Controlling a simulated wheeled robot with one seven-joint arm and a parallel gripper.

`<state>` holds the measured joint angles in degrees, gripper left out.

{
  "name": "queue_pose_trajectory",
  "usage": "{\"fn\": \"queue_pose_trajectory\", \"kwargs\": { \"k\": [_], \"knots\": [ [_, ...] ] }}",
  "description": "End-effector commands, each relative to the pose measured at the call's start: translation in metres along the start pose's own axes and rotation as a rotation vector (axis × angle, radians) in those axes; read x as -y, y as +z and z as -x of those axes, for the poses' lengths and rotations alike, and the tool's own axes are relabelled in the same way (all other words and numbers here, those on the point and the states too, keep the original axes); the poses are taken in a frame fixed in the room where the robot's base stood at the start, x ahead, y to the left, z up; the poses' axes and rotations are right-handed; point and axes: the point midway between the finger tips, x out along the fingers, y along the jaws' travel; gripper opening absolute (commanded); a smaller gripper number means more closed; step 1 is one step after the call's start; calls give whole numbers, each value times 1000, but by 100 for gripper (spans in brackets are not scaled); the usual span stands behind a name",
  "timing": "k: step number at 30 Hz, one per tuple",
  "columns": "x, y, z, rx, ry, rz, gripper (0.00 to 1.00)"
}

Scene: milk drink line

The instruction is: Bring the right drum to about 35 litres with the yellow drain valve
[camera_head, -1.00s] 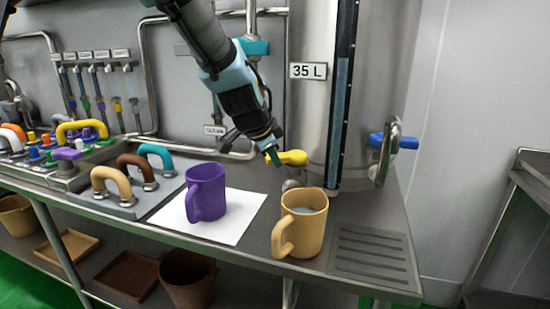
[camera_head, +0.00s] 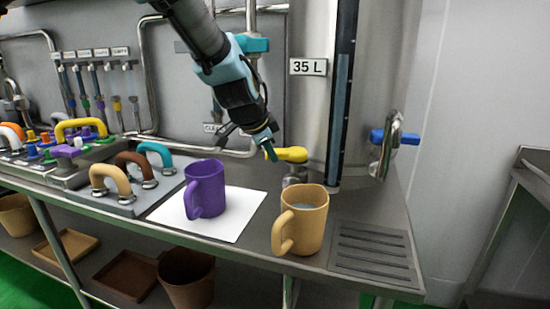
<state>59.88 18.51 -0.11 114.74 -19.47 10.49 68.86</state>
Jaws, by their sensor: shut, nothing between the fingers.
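The right drum (camera_head: 385,90) is a tall steel cylinder at the upper right. A "35 L" label (camera_head: 308,67) is on it, left of a dark vertical level gauge (camera_head: 341,110). The gauge's blue-grey column tops out slightly above the label's height. The yellow drain valve handle (camera_head: 292,154) sticks out low on the drum, above a small spout. My gripper (camera_head: 271,153) is shut and empty, with its tip at the left end of the yellow handle; I cannot tell whether they touch. A tan mug (camera_head: 313,218) with liquid in it stands in front of the valve.
A purple mug (camera_head: 207,188) stands on a white sheet (camera_head: 245,207). A slotted drain plate (camera_head: 372,255) lies right of the tan mug. A blue valve handle (camera_head: 403,138) juts from the drum's right side. Coloured handles (camera_head: 155,150) crowd the left.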

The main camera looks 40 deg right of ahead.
Motion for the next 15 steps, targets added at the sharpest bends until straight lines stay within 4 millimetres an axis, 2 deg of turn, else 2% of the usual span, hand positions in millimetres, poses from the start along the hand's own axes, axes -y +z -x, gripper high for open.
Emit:
{"fn": "queue_pose_trajectory", "kwargs": {
  "k": [15],
  "knots": [
    [24,7,-10,0,-1,0,0]
  ]
}}
